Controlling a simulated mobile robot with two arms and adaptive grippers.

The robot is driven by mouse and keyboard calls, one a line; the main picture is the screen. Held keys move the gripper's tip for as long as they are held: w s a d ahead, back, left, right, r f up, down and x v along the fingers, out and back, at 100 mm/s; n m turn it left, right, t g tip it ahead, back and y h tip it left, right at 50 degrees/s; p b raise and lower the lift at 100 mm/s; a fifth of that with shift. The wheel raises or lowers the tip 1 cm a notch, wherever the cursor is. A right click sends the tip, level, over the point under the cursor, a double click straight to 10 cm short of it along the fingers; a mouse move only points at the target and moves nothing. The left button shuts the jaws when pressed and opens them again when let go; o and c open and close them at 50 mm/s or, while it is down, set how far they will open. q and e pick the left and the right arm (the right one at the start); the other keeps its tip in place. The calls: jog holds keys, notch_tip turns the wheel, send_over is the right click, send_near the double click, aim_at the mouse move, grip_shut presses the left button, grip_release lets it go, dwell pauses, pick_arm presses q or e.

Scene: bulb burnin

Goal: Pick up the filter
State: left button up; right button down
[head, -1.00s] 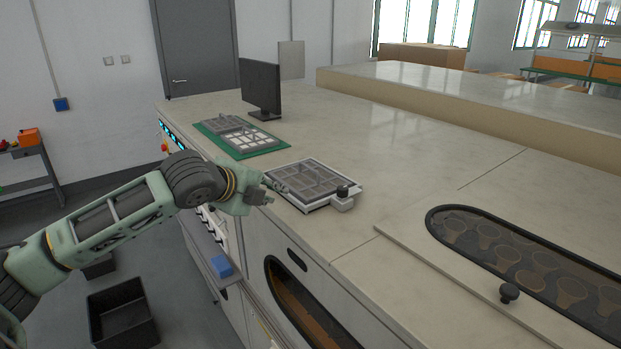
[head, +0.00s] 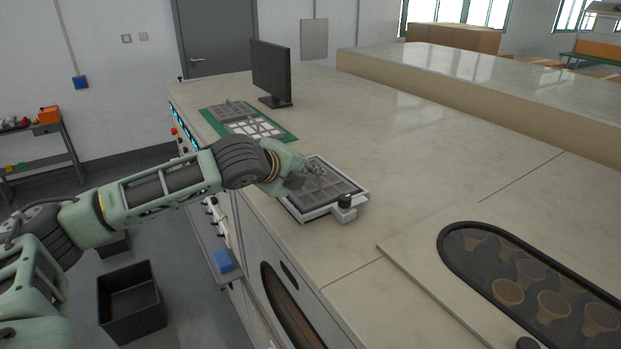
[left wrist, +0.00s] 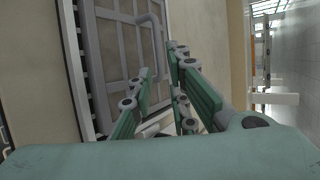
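The grey gridded panel, which looks like the filter (head: 338,188), lies in a light metal frame (head: 322,212) near the counter's left edge. In the left wrist view, the filter (left wrist: 118,42) has a raised, bent grey handle (left wrist: 154,28). My left gripper (head: 310,170) is over the far left part of the filter, pointing toward it. In the left wrist view, my left gripper (left wrist: 160,65) is open, with its two green-padded fingers apart and the handle close to the gap between the tips. I cannot tell whether they touch it. My right gripper is not in view.
A green mat (head: 290,137) with grey and white gridded pieces lies farther back, near a black monitor (head: 271,70). An oval window (head: 520,275) over brown cups is at right. The counter's middle is clear.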

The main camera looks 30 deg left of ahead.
aim_at(313, 187)
pick_arm(q)
jog(key=x, duration=0.3)
jog(key=shift+p, duration=0.3)
jog(key=shift+w+f, duration=0.25)
jog(key=shift+w, duration=0.15)
jog(key=shift+s, duration=0.15)
jog(key=shift+c, duration=0.2)
jog(key=shift+r, duration=0.1)
grip_shut()
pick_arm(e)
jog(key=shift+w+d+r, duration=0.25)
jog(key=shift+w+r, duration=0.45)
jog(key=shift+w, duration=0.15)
